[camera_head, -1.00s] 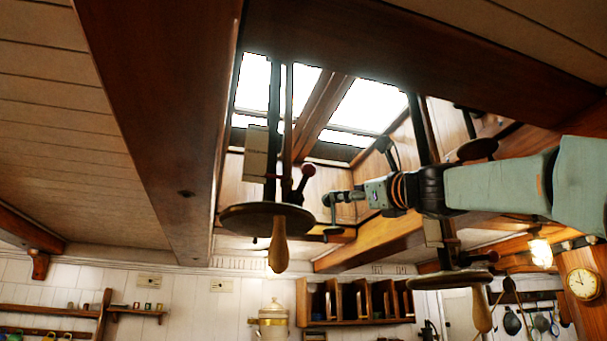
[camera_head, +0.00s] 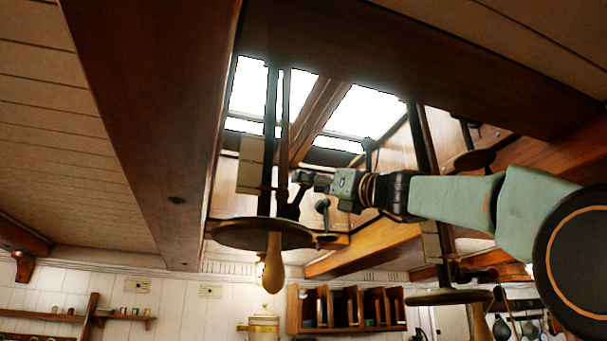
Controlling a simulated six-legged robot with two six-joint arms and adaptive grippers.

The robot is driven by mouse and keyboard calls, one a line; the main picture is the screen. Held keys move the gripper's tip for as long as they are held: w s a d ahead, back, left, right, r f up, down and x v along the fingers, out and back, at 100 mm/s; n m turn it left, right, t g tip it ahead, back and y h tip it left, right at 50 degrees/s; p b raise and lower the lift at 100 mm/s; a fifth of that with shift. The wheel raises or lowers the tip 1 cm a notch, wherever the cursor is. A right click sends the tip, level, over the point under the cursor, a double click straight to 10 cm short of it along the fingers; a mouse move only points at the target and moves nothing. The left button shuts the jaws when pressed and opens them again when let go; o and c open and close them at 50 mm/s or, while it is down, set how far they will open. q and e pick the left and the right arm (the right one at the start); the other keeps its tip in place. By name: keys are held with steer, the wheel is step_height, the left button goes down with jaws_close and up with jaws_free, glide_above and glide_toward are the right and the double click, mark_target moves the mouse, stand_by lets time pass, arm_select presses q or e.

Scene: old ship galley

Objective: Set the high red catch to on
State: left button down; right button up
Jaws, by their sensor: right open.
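The high catch (camera_head: 290,210) is a dark lever by the skylight, just above the nearer round hanging plate. Its red knob is now hidden or nearly hidden at my right gripper's tips. My right gripper (camera_head: 303,180) reaches in from the right, with its jaws open at the top of the lever. I cannot tell whether the fingers touch the knob. My left gripper is not in view.
The nearer round plate (camera_head: 230,234) hangs below the catch, with a wooden handle (camera_head: 273,265) beneath it. Another round plate (camera_head: 450,297) hangs at the right. Heavy wooden beams (camera_head: 150,110) frame the skylight (camera_head: 365,110).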

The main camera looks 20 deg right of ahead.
mark_target(306, 186)
steer(key=shift+w+a+r+p, duration=0.15)
steer(key=shift+w+p, duration=0.15)
steer(key=shift+w, duration=0.35)
steer(key=shift+w+r+p, duration=0.15)
steer(key=shift+w+p, duration=0.1)
steer(key=shift+w, duration=0.35)
steer(key=shift+r, duration=0.15)
steer(key=shift+s+r+p, duration=0.2)
steer(key=shift+s+p, duration=0.05)
steer(key=shift+p, duration=0.1)
steer(key=shift+s+a+r, duration=0.2)
steer(key=shift+s+a, duration=0.15)
steer(key=shift+s, duration=0.1)
steer(key=shift+w+a+f, duration=0.15)
steer(key=shift+w+f, duration=0.05)
steer(key=shift+w, duration=0.25)
steer(key=shift+w+f, duration=0.25)
steer(key=shift+w, duration=0.35)
steer(key=shift+c, duration=1.1)
steer(key=shift+d, duration=0.3)
steer(key=shift+c, duration=0.8)
steer(key=shift+s+r, duration=0.25)
steer(key=shift+s, duration=0.3)
steer(key=c, duration=0.3)
steer(key=shift+w+a, duration=0.1)
jaws_close()
